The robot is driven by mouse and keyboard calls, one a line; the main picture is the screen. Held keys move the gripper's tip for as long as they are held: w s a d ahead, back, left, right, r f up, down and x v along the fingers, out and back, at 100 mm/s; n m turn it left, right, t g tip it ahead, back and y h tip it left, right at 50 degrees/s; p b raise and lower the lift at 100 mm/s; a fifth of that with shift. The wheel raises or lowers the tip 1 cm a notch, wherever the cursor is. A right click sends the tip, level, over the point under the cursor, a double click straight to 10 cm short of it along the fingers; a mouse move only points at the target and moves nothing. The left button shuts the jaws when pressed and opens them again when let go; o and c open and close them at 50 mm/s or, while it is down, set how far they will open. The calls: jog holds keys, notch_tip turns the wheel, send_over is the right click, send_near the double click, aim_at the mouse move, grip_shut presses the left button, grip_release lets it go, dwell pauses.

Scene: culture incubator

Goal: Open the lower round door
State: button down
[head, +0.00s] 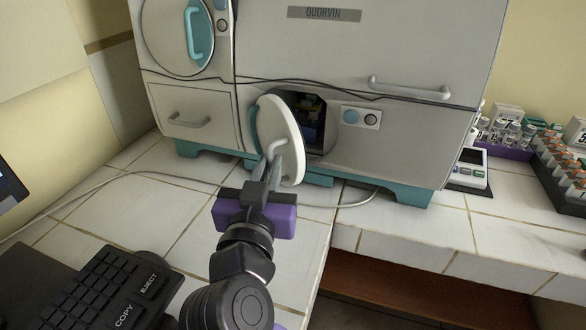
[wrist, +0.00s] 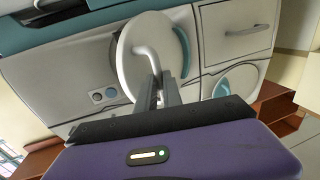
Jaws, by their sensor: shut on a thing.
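My gripper (head: 271,172) is shut on the door's pale bent handle (head: 280,147). In the wrist view, the door (wrist: 130,48) stands just beyond my gripper (wrist: 160,92), and the handle (wrist: 147,57) runs down to the fingers. The fingers hide the handle's gripped end.
The upper round door (head: 170,30) with a teal handle is shut. A drawer (head: 195,118) is at left and a panel with two round buttons (head: 361,117) at right. A black cable (head: 350,92) crosses the front. A keyboard (head: 110,290) lies near my arm. Tube racks (head: 565,165) stand far right.

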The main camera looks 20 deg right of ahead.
jog(key=shift+w+a+b, duration=0.15)
jog(key=shift+a+b, duration=0.15)
jog(key=shift+a, duration=0.45)
jog(key=shift+w+a+b, duration=0.1)
jog(key=shift+a+b, duration=0.2)
jog(key=shift+a, duration=0.45)
jog(key=c, duration=1.5)
grip_release()
jog(key=shift+f, duration=0.1)
jog(key=shift+v, duration=3.9)
